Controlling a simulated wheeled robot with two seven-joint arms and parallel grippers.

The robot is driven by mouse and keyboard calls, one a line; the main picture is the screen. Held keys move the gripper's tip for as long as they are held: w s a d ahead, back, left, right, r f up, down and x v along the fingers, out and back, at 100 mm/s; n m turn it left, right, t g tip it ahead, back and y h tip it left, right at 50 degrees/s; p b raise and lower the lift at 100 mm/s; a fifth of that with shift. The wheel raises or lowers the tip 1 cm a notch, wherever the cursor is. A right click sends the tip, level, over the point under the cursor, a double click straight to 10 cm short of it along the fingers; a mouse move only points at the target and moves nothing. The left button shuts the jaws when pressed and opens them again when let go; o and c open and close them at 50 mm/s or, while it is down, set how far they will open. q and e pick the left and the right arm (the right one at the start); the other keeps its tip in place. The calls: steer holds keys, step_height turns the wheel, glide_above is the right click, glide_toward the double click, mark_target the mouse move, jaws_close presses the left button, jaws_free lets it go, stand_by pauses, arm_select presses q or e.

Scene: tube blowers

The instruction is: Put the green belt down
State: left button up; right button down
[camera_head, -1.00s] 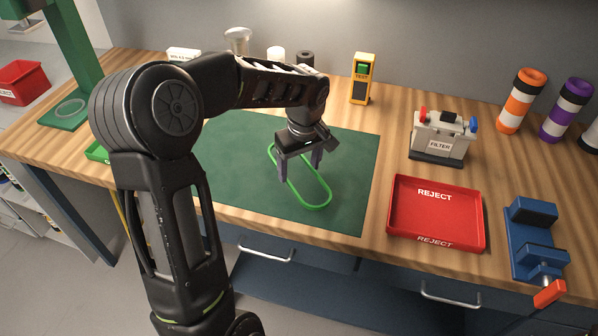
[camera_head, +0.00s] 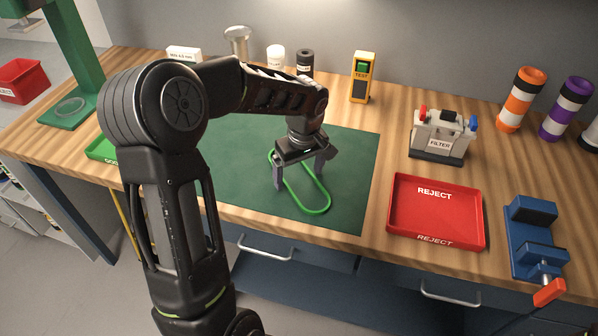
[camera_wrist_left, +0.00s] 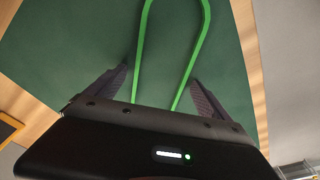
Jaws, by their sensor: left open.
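The green belt (camera_head: 323,205) is a long narrow loop lying on the dark green mat (camera_head: 352,160). My left gripper (camera_head: 298,180) is over the belt, pointing down, with its jaws open and one finger on each side of the loop. In the left wrist view the belt (camera_wrist_left: 207,22) runs between the two spread fingers (camera_wrist_left: 158,92), and neither finger visibly grips it. The far end of the loop is partly hidden by the gripper. My right gripper is not in view.
A red REJECT tray (camera_head: 437,212) is right of the mat, with a FILTER unit (camera_head: 440,140) behind it and a blue vise (camera_head: 531,235) further right. A yellow TEST box (camera_head: 362,78) stands at the back. A green tray (camera_head: 103,149) is partly hidden by my arm.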

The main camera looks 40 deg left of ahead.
arm_select(q)
steer(key=shift+r, duration=0.15)
step_height(320, 180, up, 12)
steer(key=d, duration=0.1)
steer(key=shift+s+d+b, duration=0.2)
steer(key=shift+s+b, duration=0.1)
steer(key=shift+b, duration=0.1)
